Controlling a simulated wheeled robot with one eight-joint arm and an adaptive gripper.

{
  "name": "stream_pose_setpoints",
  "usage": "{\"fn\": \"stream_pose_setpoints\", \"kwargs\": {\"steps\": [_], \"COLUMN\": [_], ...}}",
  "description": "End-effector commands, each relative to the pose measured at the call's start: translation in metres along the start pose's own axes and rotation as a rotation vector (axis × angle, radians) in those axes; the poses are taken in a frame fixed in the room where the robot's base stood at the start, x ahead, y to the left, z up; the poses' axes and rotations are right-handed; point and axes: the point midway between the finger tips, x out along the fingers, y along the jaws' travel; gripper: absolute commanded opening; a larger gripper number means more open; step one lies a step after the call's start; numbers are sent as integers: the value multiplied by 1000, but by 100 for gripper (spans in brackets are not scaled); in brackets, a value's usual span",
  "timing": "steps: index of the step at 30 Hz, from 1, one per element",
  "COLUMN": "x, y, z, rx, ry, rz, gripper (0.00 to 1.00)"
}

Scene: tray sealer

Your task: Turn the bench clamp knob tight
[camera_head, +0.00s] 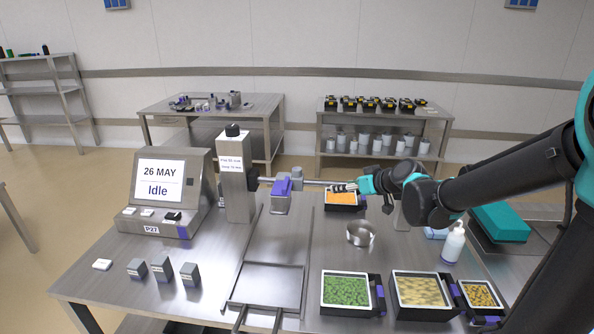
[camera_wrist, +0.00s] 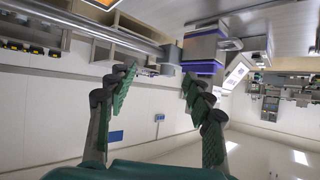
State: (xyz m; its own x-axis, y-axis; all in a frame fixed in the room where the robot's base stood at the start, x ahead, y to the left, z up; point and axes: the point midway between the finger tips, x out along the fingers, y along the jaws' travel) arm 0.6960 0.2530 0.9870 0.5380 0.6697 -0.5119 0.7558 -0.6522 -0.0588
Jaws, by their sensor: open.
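A grey post (camera_head: 236,185) with a printed label stands on the bench, with a black knob (camera_head: 233,130) on top. A second dark knob-like part (camera_head: 252,180) sits at its right side, by a horizontal bar (camera_head: 318,183). I cannot tell for certain which is the bench clamp knob. A purple and grey block (camera_head: 281,196) hangs on the bar; it also shows in the wrist view (camera_wrist: 204,50). My gripper (camera_head: 345,187) is by the bar's right end. In the wrist view its fingers (camera_wrist: 160,82) are apart, with nothing held between them.
A display unit (camera_head: 162,190) reading "Idle" stands left of the post. Food trays (camera_head: 324,296) line the bench's front right. A round metal bowl (camera_head: 360,234) and a white bottle (camera_head: 454,243) stand behind them. A metal rail frame (camera_head: 235,275) lies at the middle front.

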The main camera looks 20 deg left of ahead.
Motion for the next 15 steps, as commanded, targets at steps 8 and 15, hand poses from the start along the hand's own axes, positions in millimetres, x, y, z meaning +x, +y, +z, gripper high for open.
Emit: {"fn": "stream_pose_setpoints", "kwargs": {"steps": [8,15], "x": [41,62], "y": [-25,-27], "z": [-63,-67], "rx": [-93,-95], "ry": [141,145], "rz": [-57,-59], "gripper": [52,52]}}
